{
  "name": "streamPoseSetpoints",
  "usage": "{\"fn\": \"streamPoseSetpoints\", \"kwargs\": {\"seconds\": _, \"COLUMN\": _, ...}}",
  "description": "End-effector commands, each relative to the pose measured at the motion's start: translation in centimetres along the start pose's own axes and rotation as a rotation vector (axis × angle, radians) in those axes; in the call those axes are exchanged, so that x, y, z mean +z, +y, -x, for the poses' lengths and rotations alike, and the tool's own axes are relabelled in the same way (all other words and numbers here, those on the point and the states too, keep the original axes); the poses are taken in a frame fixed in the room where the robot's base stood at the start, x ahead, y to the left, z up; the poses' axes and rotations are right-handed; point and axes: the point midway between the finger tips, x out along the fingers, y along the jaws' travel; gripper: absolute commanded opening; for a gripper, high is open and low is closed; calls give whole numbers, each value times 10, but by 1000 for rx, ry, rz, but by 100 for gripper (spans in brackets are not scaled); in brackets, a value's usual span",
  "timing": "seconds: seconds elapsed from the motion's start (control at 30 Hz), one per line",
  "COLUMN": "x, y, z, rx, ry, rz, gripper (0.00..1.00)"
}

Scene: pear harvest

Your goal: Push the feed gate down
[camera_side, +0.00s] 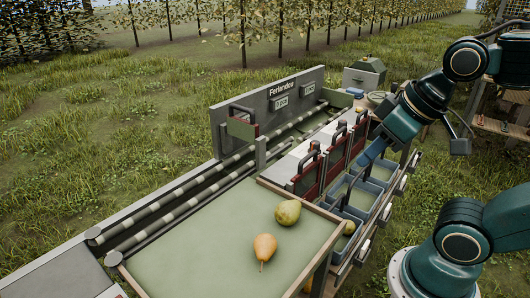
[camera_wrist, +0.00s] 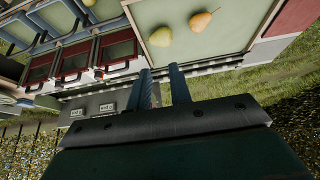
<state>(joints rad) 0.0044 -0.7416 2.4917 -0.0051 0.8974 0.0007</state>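Several red-framed gates (camera_side: 305,178) with handles stand beside the blue bins (camera_side: 358,200). A green pear (camera_side: 288,212) and a yellow pear (camera_side: 264,247) lie on the green tray (camera_side: 190,262). Striped rollers (camera_side: 175,203) run along the board (camera_side: 275,103).

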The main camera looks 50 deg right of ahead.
Motion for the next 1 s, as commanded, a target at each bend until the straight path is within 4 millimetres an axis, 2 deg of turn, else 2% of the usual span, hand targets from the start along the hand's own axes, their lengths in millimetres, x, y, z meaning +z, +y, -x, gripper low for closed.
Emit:
{"fn": "streamPoseSetpoints", "kwargs": {"seconds": 0.03, "x": -4, "y": 0, "z": 0, "rx": 0, "ry": 2, "rz": -2, "gripper": 10}}
{"fn": "streamPoseSetpoints", "kwargs": {"seconds": 0.1, "x": -12, "y": 0, "z": 1, "rx": -2, "ry": 5, "rz": -4, "gripper": 0}}
{"fn": "streamPoseSetpoints", "kwargs": {"seconds": 0.27, "x": -43, "y": 1, "z": 2, "rx": -12, "ry": 24, "rz": -11, "gripper": 0}}
{"fn": "streamPoseSetpoints", "kwargs": {"seconds": 0.67, "x": -157, "y": 20, "z": -10, "rx": -53, "ry": 99, "rz": -41, "gripper": 0}}
{"fn": "streamPoseSetpoints", "kwargs": {"seconds": 1.0, "x": -246, "y": 60, "z": -39, "rx": -95, "ry": 170, "rz": -71, "gripper": 0}}
